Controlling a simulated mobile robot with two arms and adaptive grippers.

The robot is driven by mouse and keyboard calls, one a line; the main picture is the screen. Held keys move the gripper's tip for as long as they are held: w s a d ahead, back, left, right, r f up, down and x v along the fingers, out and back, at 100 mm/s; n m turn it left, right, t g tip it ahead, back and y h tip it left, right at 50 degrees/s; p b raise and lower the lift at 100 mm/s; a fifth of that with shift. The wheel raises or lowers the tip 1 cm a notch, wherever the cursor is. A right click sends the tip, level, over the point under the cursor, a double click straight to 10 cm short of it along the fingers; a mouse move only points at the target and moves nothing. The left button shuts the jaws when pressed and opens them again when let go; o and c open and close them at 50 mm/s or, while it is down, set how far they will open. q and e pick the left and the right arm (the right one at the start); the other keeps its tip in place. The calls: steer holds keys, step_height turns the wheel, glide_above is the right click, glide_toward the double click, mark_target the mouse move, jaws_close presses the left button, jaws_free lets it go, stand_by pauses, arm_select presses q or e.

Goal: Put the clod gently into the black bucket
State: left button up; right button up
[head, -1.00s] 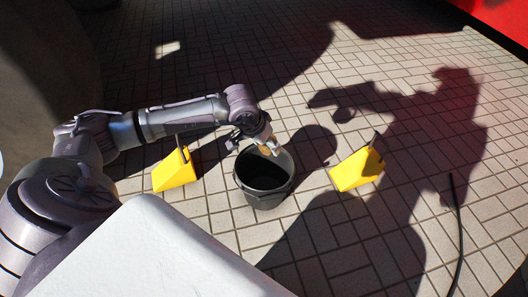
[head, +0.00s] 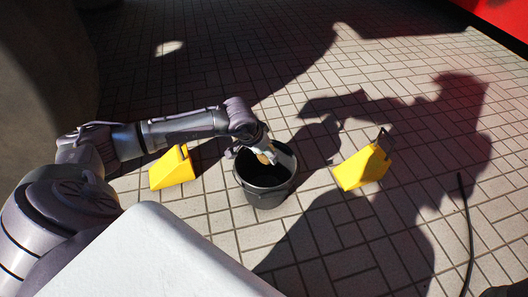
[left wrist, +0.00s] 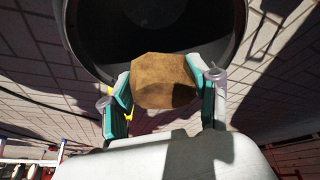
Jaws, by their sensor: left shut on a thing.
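The clod (left wrist: 163,82) is a brown, blocky lump between the teal pads of my left gripper (left wrist: 165,85) in the left wrist view. The gripper is shut on it. In the head view my left gripper (head: 264,152) and the clod (head: 265,158) are at the upper rim of the black bucket. The black bucket (head: 263,196) stands upright on the paving. In the left wrist view the dark bucket (left wrist: 236,30) opens just beyond the clod. Its inside is in deep shadow. My right gripper is not in view.
Yellow wedge-shaped blocks stand on either side of the bucket, one at left (head: 172,168) and one at right (head: 362,168). A black cable (head: 466,225) lies on the paving at far right. The paving (head: 400,100) around the bucket is largely clear, with strong shadows.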

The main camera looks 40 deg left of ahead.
arm_select(q)
step_height(320, 180, down, 6)
steer(key=b, duration=0.5)
stand_by(0.7)
steer(key=o, duration=1.3)
steer(key=d+v, duration=0.1)
steer(key=v, duration=1.1)
steer(key=shift+a, duration=0.45)
